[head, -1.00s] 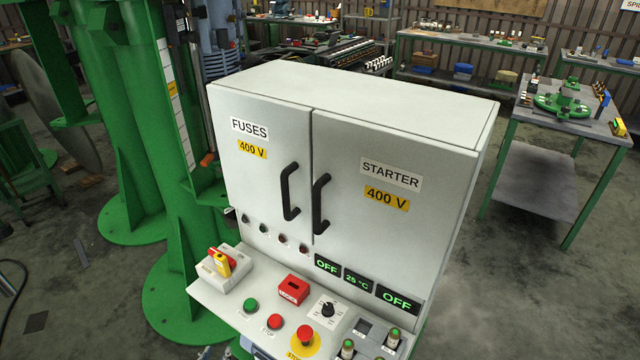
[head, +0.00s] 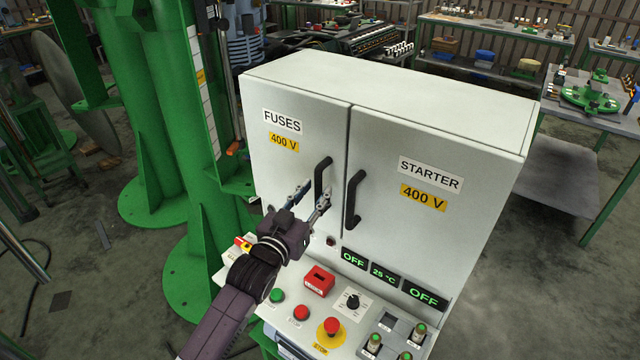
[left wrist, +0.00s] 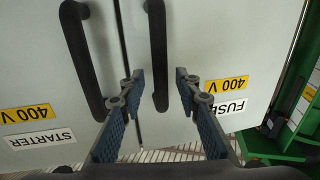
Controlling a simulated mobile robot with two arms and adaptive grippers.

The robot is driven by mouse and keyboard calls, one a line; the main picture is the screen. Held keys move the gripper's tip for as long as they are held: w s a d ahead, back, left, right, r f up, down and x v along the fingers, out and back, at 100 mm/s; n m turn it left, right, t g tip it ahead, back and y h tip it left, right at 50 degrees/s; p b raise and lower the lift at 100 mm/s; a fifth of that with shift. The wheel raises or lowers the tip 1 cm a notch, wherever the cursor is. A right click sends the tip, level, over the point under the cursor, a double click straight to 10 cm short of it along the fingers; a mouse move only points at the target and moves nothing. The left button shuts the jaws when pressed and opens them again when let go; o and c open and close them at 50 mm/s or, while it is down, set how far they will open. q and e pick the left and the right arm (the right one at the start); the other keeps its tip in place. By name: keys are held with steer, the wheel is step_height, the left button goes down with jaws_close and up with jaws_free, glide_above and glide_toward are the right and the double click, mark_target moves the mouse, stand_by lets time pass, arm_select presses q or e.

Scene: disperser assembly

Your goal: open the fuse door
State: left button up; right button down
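The fuse door (head: 290,165) is the left door of the grey cabinet, with a FUSES label and a yellow 400 V label. It is closed. Its black handle (head: 319,178) stands upright near the door's right edge. My left gripper (head: 312,195) is open in front of the handle's lower part. In the left wrist view, which is upside down, the fuse door handle (left wrist: 158,55) appears between the two open fingertips (left wrist: 157,82). I cannot tell whether they touch it. My right gripper is out of view.
The closed STARTER door (head: 430,220) has its own black handle (head: 353,200) close to the right. Below is a control panel with a red emergency button (head: 332,326), a red box (head: 319,281) and a black knob (head: 352,301). A green column (head: 205,200) stands left of the cabinet.

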arm_select(q)
steer(key=shift+x, duration=1.25)
jaws_close()
